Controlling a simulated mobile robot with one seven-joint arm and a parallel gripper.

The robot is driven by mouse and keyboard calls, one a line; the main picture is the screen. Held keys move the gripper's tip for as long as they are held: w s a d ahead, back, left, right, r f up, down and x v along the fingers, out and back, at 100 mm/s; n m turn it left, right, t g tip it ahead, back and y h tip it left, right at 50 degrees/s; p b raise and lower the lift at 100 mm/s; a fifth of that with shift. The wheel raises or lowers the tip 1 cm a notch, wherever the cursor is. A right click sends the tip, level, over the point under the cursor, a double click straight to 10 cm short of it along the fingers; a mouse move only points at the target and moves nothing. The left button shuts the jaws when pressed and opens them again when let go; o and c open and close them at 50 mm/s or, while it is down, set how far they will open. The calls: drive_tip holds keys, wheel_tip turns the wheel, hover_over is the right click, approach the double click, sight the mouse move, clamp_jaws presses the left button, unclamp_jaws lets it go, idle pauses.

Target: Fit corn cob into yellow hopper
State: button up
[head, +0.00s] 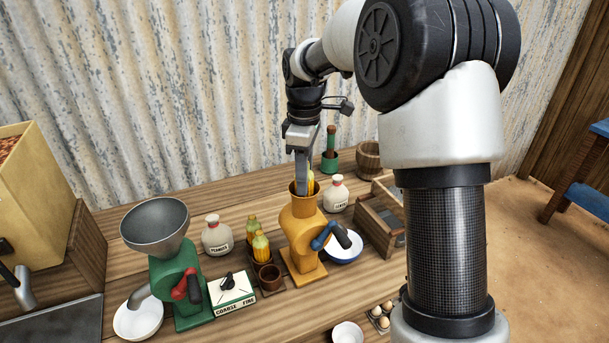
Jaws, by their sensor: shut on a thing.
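The yellow hopper (305,199) is the round open top of a yellow mill that stands on the wooden table, with a blue-armed crank on its right side. My gripper (304,182) points down over the hopper's mouth. It is shut on a yellow corn cob (311,184). The cob is mostly hidden behind the fingers, and its lower end is at or inside the hopper's rim; I cannot tell how deep it sits. More corn cobs (261,246) stand upright in a brown holder left of the yellow mill.
A green mill (177,285) with a grey funnel stands at left, beside a coarse/fine dial box (233,293). White jars (216,236) stand behind. A blue-rimmed bowl (345,249) and a wooden crate (376,227) are right of the yellow mill. A corrugated wall closes the back.

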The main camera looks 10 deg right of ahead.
drive_tip(key=shift+f, duration=0.25)
